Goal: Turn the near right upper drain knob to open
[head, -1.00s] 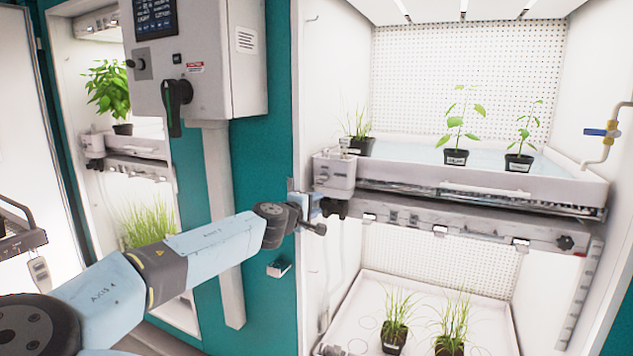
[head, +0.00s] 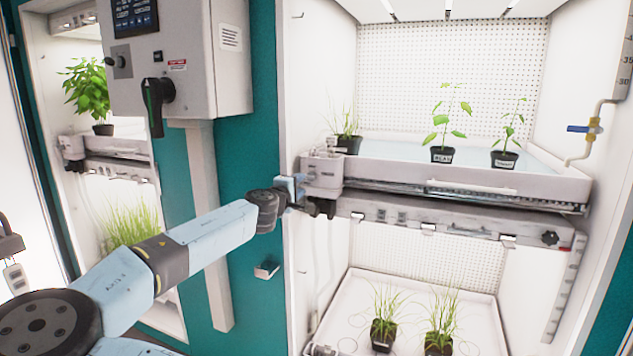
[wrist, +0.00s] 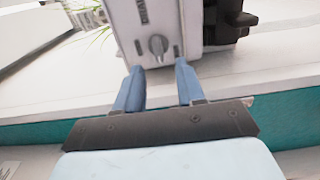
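The drain knob (wrist: 158,46) is a small grey knob on the face of a white box (wrist: 127,25) in the wrist view. Dark marks flank it, and a dark label sits above. In the head view the box (head: 322,174) stands at the left front corner of the upper tray; the knob cannot be made out there. My gripper (wrist: 160,72) is open, its two blue fingers apart with nothing between them. The fingertips point at the box, just below the knob and to either side of it. In the head view my gripper (head: 292,190) is beside the box, partly hidden by my wrist.
The upper tray (head: 480,187) holds several potted plants. A lower tray (head: 345,325) holds grassy pots. A control cabinet (head: 205,60) with a black handle hangs left of the chamber. A blue-handled valve (head: 582,129) is at right. A dark fitting (wrist: 228,20) sits right of the knob.

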